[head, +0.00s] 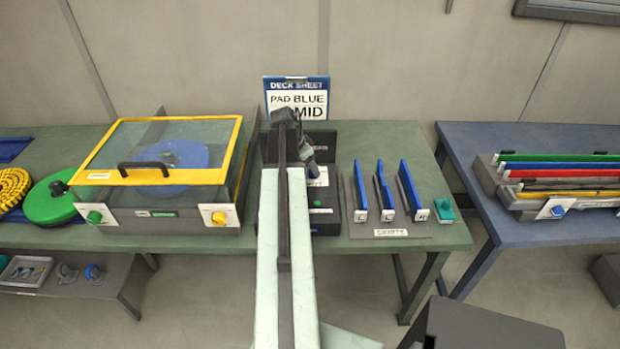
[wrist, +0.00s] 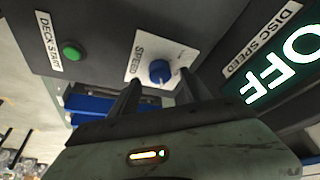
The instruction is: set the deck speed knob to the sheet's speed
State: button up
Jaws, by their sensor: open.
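The deck sheet (head: 297,97) stands at the back of the green table in the head view; it reads PAD BLUE and, partly hidden by my arm, MID. In the wrist view the blue speed knob (wrist: 159,71) sits on a white plate (wrist: 150,46) labelled SPEED. The disc speed display (wrist: 285,66) reads OFF. My gripper (wrist: 161,82) is open, its two dark fingers pointing at the knob, one to each side in the picture. I cannot tell whether they touch it. In the head view my arm hides much of the dark deck panel (head: 324,222).
A green DECK START button (wrist: 71,53) is left of the knob. In the head view a yellow-framed clear-lidded box (head: 165,215) stands left of my arm, and a rack of blue and dark upright pieces (head: 391,226) stands right. A blue table (head: 500,228) is further right.

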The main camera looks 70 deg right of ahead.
jog(key=b+x, duration=0.1)
jog(key=x, duration=0.2)
jog(key=shift+w, duration=0.1)
jog(key=shift+r, duration=0.1)
